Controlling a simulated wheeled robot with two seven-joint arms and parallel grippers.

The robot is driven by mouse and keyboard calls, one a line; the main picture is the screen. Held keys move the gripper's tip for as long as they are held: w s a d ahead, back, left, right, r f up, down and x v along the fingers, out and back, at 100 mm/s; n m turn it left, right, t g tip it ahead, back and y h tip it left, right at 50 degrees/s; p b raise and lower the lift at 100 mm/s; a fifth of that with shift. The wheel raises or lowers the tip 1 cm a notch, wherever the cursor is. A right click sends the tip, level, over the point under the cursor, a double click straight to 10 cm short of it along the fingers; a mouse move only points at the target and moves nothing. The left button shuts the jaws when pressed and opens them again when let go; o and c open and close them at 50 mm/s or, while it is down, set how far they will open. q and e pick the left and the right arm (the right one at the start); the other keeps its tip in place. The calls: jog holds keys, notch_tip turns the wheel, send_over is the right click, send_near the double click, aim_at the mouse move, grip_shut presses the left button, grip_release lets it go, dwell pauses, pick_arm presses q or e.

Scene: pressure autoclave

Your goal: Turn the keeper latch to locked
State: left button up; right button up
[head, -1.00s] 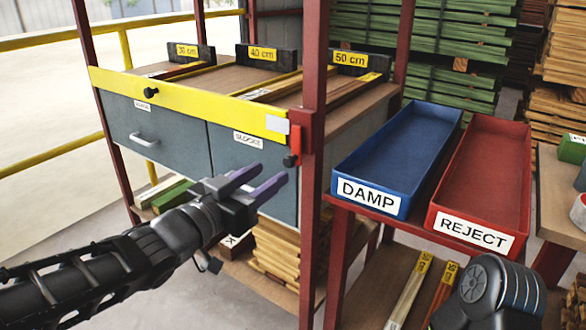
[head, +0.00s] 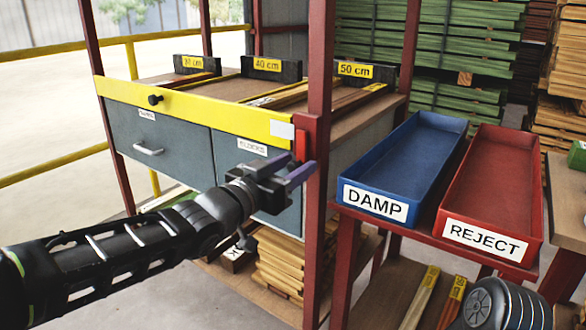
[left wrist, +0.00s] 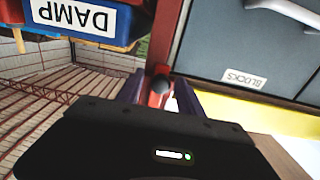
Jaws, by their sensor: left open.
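The keeper latch (head: 301,143) is a red piece on the red post at the right end of the yellow bar (head: 200,110). Its lower part is hidden behind my left gripper in the head view. In the left wrist view the latch (left wrist: 157,97) shows with a dark round knob (left wrist: 160,85) between the two purple fingers. My left gripper (head: 296,166) is open, its fingertips at the latch; it also shows in the left wrist view (left wrist: 158,88). I cannot tell whether the fingers touch the knob. My right gripper is out of view.
The yellow bar crosses the front of a grey drawer cabinet (head: 163,150). The red post (head: 318,90) stands right beside my left gripper. A blue DAMP bin (head: 365,185) and a red REJECT bin (head: 455,210) stand on a red rack to the right.

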pick_arm(q)
jog(key=shift+c, duration=0.3)
grip_shut()
dwell(1.0)
